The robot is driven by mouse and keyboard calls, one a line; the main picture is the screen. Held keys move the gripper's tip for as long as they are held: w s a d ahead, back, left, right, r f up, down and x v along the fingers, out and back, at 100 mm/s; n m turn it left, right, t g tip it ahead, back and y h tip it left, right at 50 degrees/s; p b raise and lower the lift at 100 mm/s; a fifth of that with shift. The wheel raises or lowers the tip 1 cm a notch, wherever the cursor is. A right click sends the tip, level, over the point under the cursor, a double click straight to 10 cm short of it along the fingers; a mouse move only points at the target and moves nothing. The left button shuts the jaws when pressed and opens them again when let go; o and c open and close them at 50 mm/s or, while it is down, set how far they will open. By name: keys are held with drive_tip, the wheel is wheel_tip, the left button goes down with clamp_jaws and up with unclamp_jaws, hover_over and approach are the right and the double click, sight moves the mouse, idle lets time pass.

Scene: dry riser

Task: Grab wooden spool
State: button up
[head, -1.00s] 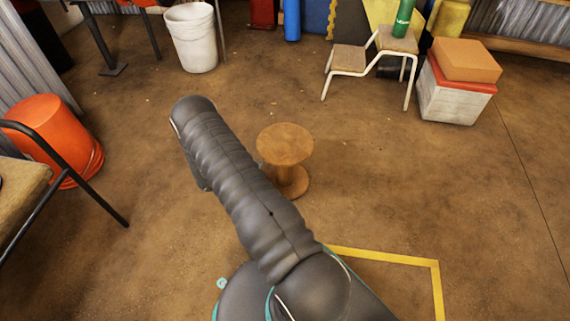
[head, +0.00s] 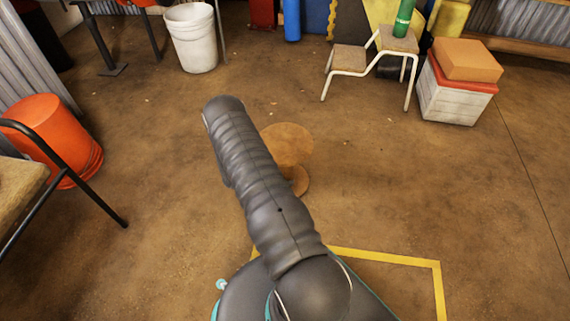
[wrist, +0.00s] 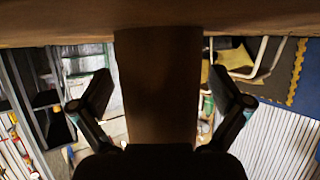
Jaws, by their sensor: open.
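The wooden spool (head: 289,143) stands upright on the floor in the head view, with a round tan top and a round base. My arm covers its left part and most of its post. In the wrist view the spool's brown post (wrist: 157,85) fills the middle, very close. My gripper (wrist: 160,82) is open, with one dark finger on each side of the post and gaps showing between. A wide brown band across the top of the wrist view looks like a spool flange. The head view does not show the gripper's fingers.
A yellow floor line (head: 390,258) lies at right front. An orange bucket (head: 55,135) is at left, and a white bucket (head: 192,38) at the back. A step stool (head: 370,60) and a white crate (head: 452,95) stand back right. Floor around the spool is clear.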

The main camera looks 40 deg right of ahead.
drive_tip(key=c, duration=1.9)
drive_tip(key=shift+r, duration=0.1)
